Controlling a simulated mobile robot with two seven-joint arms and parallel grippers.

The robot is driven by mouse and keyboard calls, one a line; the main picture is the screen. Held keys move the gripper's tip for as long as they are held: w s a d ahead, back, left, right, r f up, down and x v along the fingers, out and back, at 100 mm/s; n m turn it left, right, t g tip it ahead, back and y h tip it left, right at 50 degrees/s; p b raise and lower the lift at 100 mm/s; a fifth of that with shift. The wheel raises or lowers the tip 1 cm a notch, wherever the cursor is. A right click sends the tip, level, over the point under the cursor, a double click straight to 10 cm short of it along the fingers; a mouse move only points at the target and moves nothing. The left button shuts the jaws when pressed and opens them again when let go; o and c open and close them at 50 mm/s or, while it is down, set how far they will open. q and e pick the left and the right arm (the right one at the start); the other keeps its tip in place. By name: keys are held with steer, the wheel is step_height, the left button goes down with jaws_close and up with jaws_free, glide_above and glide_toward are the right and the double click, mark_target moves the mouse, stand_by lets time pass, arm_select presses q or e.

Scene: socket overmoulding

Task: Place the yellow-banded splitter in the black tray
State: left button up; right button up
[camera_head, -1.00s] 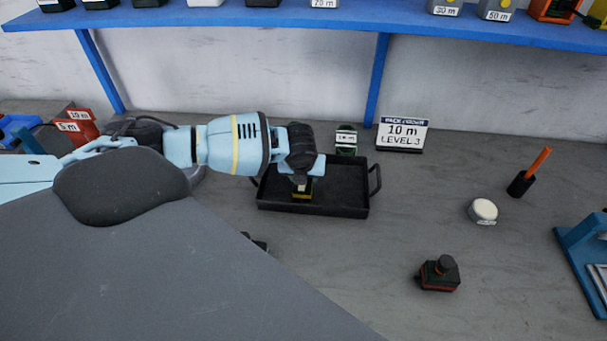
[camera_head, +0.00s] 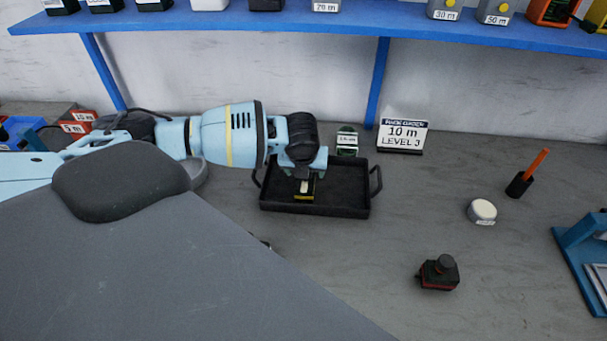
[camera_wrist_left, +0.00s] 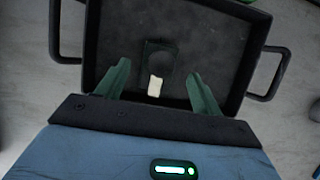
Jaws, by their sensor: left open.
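The yellow-banded splitter (camera_head: 304,190) is a small dark block with a pale label and a yellow band. It sits inside the black tray (camera_head: 345,205), left of its middle. In the left wrist view the splitter (camera_wrist_left: 157,62) is on the floor of the tray (camera_wrist_left: 235,75). My left gripper (camera_head: 305,176) is over the tray, right at the splitter in the head view. In the left wrist view my left gripper (camera_wrist_left: 160,80) is open, its green fingers apart on either side of the splitter, with gaps. My right gripper is not in view.
A black-and-red device (camera_head: 438,273), a white round item (camera_head: 482,211) and an orange-handled tool (camera_head: 528,173) stand to the right. A blue shelf (camera_head: 280,16) runs above.

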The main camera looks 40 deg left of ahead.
arm_select(q)
steer(key=v, duration=0.6)
steer(key=shift+r+p, duration=0.35)
steer(key=shift+s+d, duration=0.1)
steer(key=shift+s, duration=0.05)
